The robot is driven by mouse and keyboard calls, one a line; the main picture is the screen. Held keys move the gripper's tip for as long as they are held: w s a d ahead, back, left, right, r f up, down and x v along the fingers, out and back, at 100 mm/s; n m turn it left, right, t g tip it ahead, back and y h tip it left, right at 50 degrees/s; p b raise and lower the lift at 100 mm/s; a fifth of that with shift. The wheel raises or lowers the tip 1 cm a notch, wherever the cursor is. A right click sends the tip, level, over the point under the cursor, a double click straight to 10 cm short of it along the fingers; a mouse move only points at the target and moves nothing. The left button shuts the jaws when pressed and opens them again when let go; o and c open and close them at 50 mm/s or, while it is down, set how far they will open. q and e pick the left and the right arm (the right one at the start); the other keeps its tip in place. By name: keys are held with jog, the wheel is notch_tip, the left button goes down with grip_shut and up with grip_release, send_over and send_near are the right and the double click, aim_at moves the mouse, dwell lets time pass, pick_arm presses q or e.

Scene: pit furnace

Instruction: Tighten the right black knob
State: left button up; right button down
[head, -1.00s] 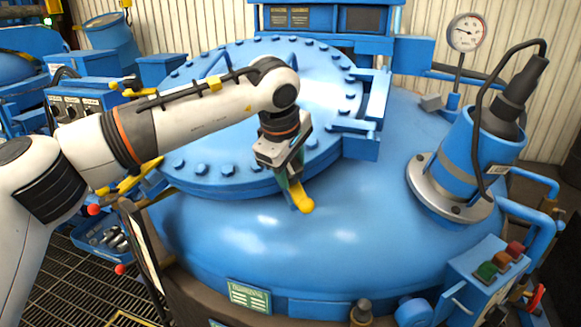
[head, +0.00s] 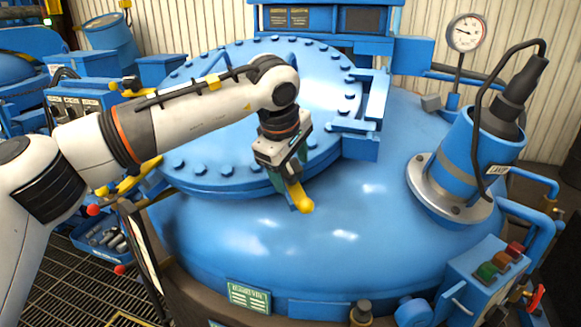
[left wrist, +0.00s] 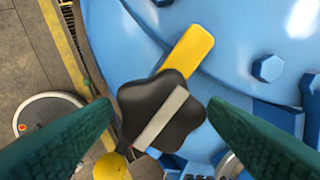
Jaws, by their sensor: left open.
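A black star-shaped knob (left wrist: 140,100) with a grey bar across its top sits on a yellow arm (left wrist: 188,48) in the left wrist view. My left gripper (head: 294,184) is open above it. Its two green fingers reach in on either side of the knob, which lies between their tips with nothing clearly gripped. In the head view the gripper hides the knob, and only a yellow end (head: 302,201) shows below the fingers, at the front edge of the round lid (head: 215,180). My right gripper is not in view.
A blue cylinder with a black cable (head: 462,155) stands on the right of the blue vessel (head: 270,235). A gauge (head: 466,33) is behind it. A button box (head: 480,275) is at front right. Further yellow arms (head: 125,187) lie at the left, near my forearm.

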pick_arm(q)
jog(key=b+v, duration=0.3)
jog(key=v, duration=0.8)
jog(key=shift+r, duration=0.35)
jog(key=shift+s, duration=0.15)
